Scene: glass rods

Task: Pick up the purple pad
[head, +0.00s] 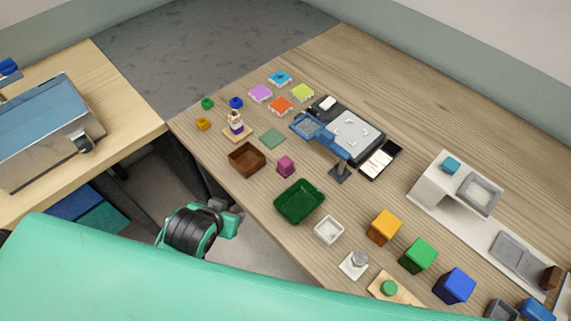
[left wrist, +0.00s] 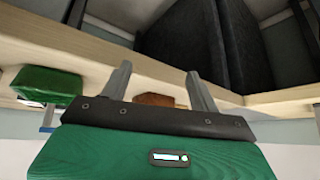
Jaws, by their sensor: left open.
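The purple pad (head: 260,93) is a flat lilac square with a pale fringed edge, lying near the far-left edge of the wooden table. Beside it lie a blue pad (head: 280,77), a lime pad (head: 303,92) and an orange pad (head: 281,105). In the left wrist view my left gripper (left wrist: 160,82) has its two grey fingers spread, with nothing held between them. It is below the table's level, well away from the purple pad, which does not show in that view. My right gripper is not in view.
Between the table's near edge and the pads stand a brown box (head: 247,160), a figurine (head: 235,123), a green tray (head: 300,202) and a magenta cube (head: 286,166). A blue-and-grey device (head: 347,137) stands right of the pads. Bare tabletop (head: 350,60) lies behind them.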

